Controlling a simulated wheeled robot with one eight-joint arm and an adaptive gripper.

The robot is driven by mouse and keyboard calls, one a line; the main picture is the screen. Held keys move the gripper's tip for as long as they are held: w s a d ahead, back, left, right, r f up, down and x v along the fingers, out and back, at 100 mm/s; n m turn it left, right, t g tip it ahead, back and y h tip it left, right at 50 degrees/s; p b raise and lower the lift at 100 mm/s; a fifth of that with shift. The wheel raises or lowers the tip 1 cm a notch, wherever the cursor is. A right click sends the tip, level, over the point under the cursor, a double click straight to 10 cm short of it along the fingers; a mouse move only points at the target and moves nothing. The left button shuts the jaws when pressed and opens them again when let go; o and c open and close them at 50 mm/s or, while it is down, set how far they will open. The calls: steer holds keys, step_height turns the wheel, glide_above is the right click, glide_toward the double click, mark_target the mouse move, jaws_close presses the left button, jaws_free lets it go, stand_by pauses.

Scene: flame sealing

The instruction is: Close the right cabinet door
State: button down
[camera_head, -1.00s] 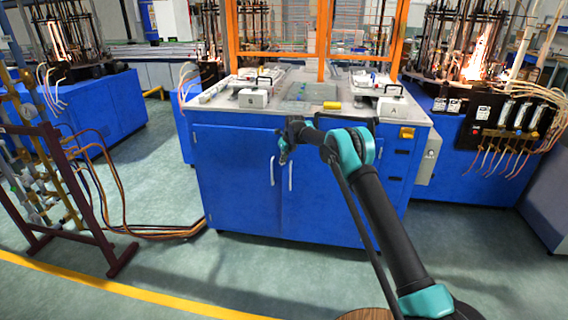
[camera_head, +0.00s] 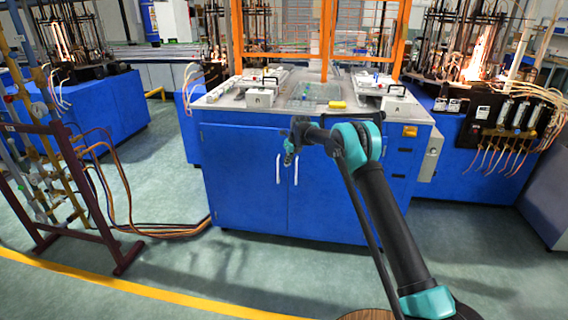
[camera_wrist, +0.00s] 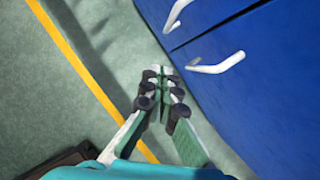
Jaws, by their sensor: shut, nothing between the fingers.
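The blue cabinet (camera_head: 238,205) stands ahead with two front doors meeting at a seam. The right cabinet door (camera_head: 330,205) looks flush or nearly flush with the left one; a small gap cannot be ruled out. Its white handle (camera_head: 296,168) is beside the left door's handle (camera_head: 278,168). In the wrist view the right door (camera_wrist: 275,85) and its handle (camera_wrist: 218,64) lie right of my gripper (camera_wrist: 160,72). My gripper also shows in the head view (camera_head: 289,158), in front of the door near the handle tops. Its fingers are together and empty. Contact with the door is not visible.
The worktop (camera_head: 225,95) carries white boxes and a yellow block (camera_head: 337,104). A dark red rack (camera_head: 75,190) with hoses stands at left. A panel with hoses (camera_head: 505,120) is at right. Green floor in front of the cabinet is clear, crossed by a yellow line (camera_head: 150,293).

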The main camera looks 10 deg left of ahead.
steer(key=s+r, duration=0.3)
steer(key=r, duration=0.6)
steer(key=s+d+r+n, duration=0.3)
steer(key=s+d, duration=0.1)
steer(key=d, duration=0.4)
steer(key=s+d+r+n+h, duration=0.15)
steer(key=s+d+n, duration=0.3)
steer(key=d, duration=0.45)
steer(key=s+d+r+n, duration=0.3)
steer(key=s+d, duration=0.2)
steer(key=d, duration=0.3)
steer(key=s+d+n+t, duration=0.1)
steer(key=s+d+n, duration=0.5)
steer(key=s+d, duration=0.6)
steer(key=s+d+f+n, duration=0.3)
steer(key=s, duration=0.6)
steer(key=s+d+f+n+h, duration=0.1)
steer(key=s+d+f+n, duration=0.2)
steer(key=s, duration=0.6)
steer(key=s+d+f+n+h, duration=0.1)
steer(key=s+d+f+n, duration=0.2)
steer(key=s, duration=0.6)
steer(key=shift+d+n, duration=0.35)
steer(key=shift+d, duration=0.35)
steer(key=shift+f, duration=0.1)
